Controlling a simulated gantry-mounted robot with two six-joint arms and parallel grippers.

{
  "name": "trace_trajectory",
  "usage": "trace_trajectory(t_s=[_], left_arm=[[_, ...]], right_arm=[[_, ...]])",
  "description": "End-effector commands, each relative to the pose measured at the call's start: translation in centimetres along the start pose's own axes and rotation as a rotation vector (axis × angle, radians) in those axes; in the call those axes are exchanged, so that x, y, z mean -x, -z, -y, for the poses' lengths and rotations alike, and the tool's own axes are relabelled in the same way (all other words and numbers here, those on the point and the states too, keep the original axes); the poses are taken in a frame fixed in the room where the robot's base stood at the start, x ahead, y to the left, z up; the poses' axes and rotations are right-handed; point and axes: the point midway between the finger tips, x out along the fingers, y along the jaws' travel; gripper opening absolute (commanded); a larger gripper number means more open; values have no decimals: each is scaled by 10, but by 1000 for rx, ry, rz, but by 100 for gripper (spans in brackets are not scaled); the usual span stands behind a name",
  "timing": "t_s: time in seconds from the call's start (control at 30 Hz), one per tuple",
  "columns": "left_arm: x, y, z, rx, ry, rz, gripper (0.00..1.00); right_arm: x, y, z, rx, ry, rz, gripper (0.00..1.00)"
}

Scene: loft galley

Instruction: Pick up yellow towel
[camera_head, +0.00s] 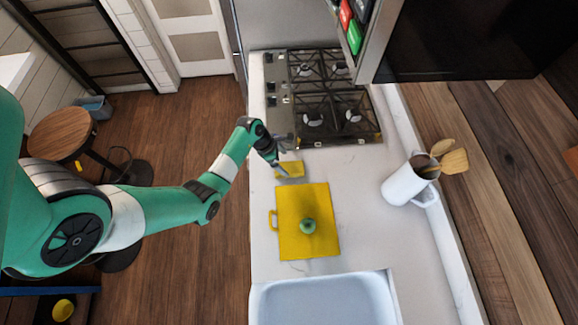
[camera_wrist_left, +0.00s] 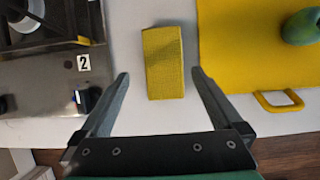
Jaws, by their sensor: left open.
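The yellow towel (camera_head: 291,169) is a small folded rectangle lying flat on the white counter, between the stove and the yellow cutting board. In the left wrist view the towel (camera_wrist_left: 164,63) lies ahead of and between my two fingers, apart from both. My left gripper (camera_head: 281,160) is open and empty, above the counter at the towel's near left side; its spread fingers also show in the left wrist view (camera_wrist_left: 160,85). Part of the towel is hidden behind the gripper in the head view. My right gripper is not in view.
The yellow cutting board (camera_head: 291,240) with a green fruit (camera_head: 308,226) lies beside the towel. The gas stove (camera_head: 345,131) is on the other side. A white jug (camera_head: 401,187) with wooden utensils stands to the right, and a sink (camera_head: 325,298) is below.

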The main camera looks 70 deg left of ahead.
Motion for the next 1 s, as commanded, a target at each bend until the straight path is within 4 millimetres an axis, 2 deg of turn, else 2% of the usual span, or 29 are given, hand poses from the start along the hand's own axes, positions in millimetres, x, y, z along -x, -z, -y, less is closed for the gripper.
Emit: trace_trajectory(t_s=[0.23, 0.33, 0.53, 1.0], left_arm=[[-43, 6, 6, -1, 3, -2, 100], [-49, 5, 6, 0, 1, -1, 100], [-48, 5, 6, 0, 1, -1, 100], [-48, 5, 6, 0, 1, -1, 15]], right_arm=[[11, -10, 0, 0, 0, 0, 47], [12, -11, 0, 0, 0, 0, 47], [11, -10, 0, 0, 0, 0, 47], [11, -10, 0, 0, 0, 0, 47]])
